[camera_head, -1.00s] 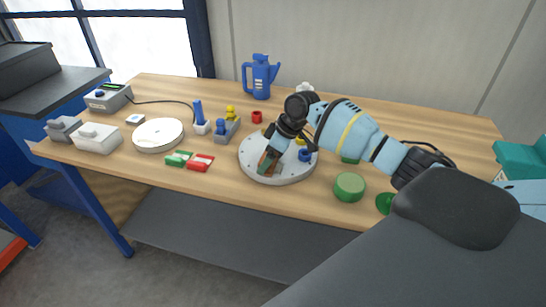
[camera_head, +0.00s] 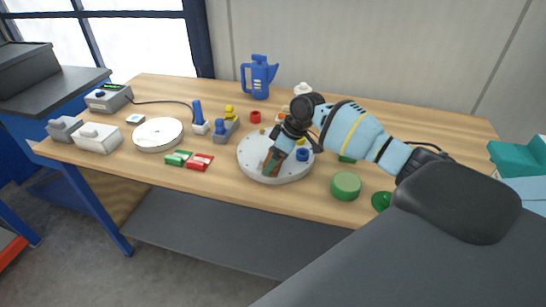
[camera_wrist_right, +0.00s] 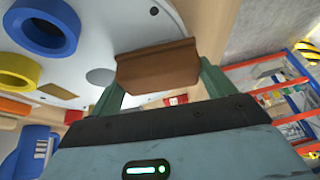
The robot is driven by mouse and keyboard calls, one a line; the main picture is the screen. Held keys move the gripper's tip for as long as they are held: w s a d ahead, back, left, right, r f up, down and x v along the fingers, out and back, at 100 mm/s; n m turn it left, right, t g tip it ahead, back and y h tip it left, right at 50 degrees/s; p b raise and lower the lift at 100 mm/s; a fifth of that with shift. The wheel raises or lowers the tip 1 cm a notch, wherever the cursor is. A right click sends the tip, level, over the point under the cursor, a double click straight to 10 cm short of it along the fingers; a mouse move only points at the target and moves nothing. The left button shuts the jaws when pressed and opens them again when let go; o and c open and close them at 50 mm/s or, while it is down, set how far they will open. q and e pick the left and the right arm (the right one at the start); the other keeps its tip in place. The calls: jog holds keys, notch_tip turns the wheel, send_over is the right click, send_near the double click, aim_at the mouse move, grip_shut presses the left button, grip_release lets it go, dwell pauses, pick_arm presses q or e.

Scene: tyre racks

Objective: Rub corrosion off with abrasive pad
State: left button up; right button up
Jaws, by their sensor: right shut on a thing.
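My right gripper (camera_head: 272,164) is shut on a brown block-shaped pad (camera_head: 270,158), over the front of a round light-grey disc (camera_head: 250,163) on the wooden bench. In the right wrist view, the green fingers (camera_wrist_right: 160,88) grip the brown pad (camera_wrist_right: 157,66) from both sides, at the disc's surface (camera_wrist_right: 115,25). I cannot tell whether the pad touches it. A darker grey oval spot (camera_wrist_right: 100,76) shows on the disc beside the pad. Blue (camera_wrist_right: 45,30), yellow (camera_wrist_right: 20,72) and other coloured rings sit on the disc. My left gripper is not in view.
A green cylinder (camera_head: 346,185) stands right of the disc, with red (camera_head: 200,162) and green (camera_head: 178,158) blocks to its left. The bench front is mostly clear.

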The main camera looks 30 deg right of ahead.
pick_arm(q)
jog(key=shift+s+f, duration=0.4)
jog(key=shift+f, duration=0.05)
pick_arm(e)
jog(key=shift+w+a, duration=0.8)
jog(key=shift+w, duration=0.1)
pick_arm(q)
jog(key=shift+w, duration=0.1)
pick_arm(e)
jog(key=shift+s+d+r, duration=0.1)
jog(key=shift+s+d, duration=0.2)
jog(key=shift+s, duration=0.05)
jog(key=shift+s+d, duration=0.55)
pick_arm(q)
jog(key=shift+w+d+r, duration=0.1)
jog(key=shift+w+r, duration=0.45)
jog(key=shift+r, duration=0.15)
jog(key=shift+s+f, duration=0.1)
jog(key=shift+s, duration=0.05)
pick_arm(e)
jog(key=shift+a+f, duration=0.15)
jog(key=shift+f, duration=0.05)
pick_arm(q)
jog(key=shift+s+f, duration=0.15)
pick_arm(e)
jog(key=shift+w+a, duration=0.35)
jog(key=shift+w, duration=0.05)
